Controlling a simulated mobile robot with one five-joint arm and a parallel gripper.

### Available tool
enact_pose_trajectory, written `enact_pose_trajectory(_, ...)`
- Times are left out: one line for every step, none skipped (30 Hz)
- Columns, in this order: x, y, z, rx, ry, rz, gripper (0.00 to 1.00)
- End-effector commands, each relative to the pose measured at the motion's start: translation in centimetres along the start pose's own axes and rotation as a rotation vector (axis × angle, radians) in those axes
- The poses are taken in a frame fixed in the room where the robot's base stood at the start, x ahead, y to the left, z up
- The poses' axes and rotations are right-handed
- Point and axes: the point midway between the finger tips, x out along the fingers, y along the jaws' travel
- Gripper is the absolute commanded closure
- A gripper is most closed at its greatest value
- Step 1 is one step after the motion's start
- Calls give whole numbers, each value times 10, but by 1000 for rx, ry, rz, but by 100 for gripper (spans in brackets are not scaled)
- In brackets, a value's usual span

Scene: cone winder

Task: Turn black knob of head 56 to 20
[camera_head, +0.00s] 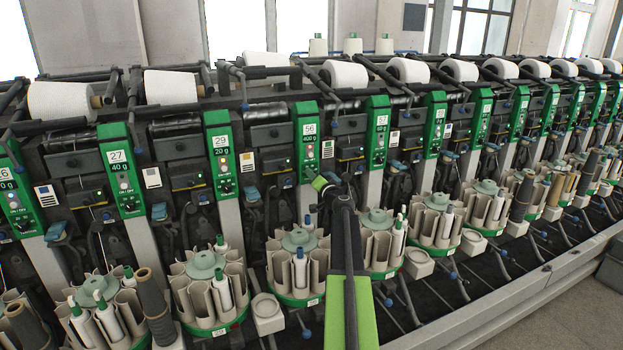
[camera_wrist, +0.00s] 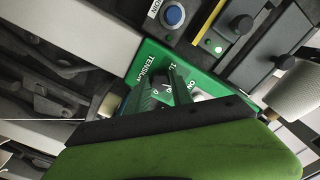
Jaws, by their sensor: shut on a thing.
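The green panel of head 56 (camera_head: 310,133) stands in the middle of the head view, with a small display that appears to read 400 g. My gripper (camera_head: 319,183) is at the lower end of this panel and covers the black knob there. In the wrist view, my gripper (camera_wrist: 168,84) is shut at the green panel (camera_wrist: 148,60), beside the TENSION lettering.
Neighbouring head 29 (camera_head: 221,150) is to the left and another green panel (camera_head: 377,130) is to the right. Bobbin carousels (camera_head: 300,240) stand below. The wrist view shows a blue button (camera_wrist: 173,16) and black knobs (camera_wrist: 241,24) close by.

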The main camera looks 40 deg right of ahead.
Motion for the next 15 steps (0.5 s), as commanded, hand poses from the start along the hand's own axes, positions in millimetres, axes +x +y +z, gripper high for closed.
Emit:
enact_pose_trajectory(1, -1, 0, -21, 0, -2, 100)
enact_pose_trajectory(1, -1, 0, -35, 0, -2, 100)
enact_pose_trajectory(1, -1, 0, -52, 0, -2, 100)
enact_pose_trajectory(1, -1, 0, -64, 0, -2, 100)
enact_pose_trajectory(1, -1, 0, -75, 0, -2, 100)
enact_pose_trajectory(1, -1, 0, -87, 0, -2, 100)
enact_pose_trajectory(1, -1, 0, -96, 0, -2, 100)
enact_pose_trajectory(1, -1, 0, -103, 0, -2, 100)
enact_pose_trajectory(1, -1, 0, -111, 0, -2, 100)
enact_pose_trajectory(1, -1, 0, -116, 0, -2, 100)
enact_pose_trajectory(1, -1, 0, -121, 0, -2, 100)
enact_pose_trajectory(1, -1, 0, -126, 0, -2, 100)
enact_pose_trajectory(1, -1, 0, -129, 1, -2, 100)
enact_pose_trajectory(1, -1, 0, -131, 0, -2, 100)
enact_pose_trajectory(1, -1, -1, -132, 1, -2, 100)
